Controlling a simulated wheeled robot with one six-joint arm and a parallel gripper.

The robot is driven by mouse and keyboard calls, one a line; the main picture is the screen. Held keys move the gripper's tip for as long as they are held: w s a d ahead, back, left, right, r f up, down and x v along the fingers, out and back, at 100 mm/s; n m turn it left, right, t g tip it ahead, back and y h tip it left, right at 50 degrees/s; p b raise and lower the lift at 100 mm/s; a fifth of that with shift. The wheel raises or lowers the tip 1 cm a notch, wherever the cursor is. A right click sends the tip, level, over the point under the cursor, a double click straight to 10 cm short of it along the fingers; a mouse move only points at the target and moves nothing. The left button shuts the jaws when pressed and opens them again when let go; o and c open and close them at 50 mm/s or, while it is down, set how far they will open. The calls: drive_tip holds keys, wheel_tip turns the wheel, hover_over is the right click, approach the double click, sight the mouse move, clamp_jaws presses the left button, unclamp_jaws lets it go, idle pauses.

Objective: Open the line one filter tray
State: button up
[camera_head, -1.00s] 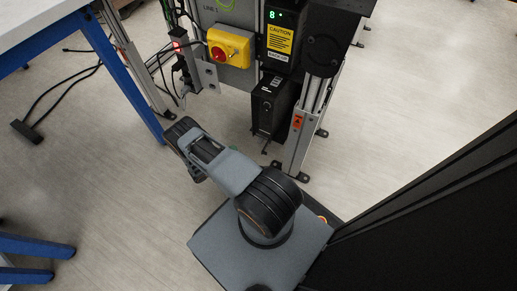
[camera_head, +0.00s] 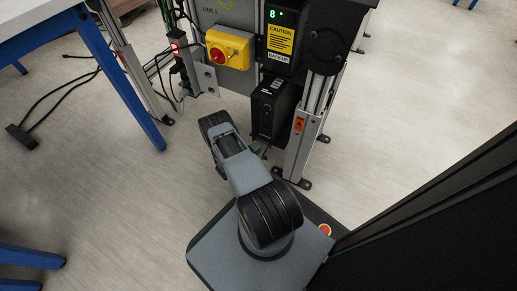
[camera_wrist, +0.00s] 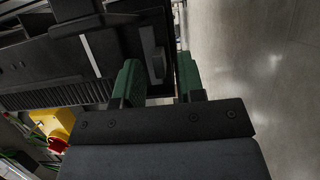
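The black box unit (camera_head: 272,108), likely the line one filter tray housing, hangs below the caution-labelled box under the LINE 1 panel (camera_head: 232,15). I cannot tell whether its tray is shut. In the wrist view, my gripper (camera_wrist: 158,76) has two green finger pads standing apart. A dark upright handle-like part (camera_wrist: 153,52) of black equipment shows in the gap between them. I cannot tell whether the pads touch it. In the head view, my arm mostly hides the gripper; a bit of green shows just below the black unit.
A yellow switch box with a red knob (camera_head: 218,55) is left of the unit. A metal leg (camera_head: 305,130) stands close on its right. A blue-legged table (camera_head: 122,80) is at left, with cables on the floor. Open floor lies to the right.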

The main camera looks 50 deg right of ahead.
drive_tip(key=shift+s+d, duration=0.1)
drive_tip(key=shift+d, duration=0.55)
clamp_jaws()
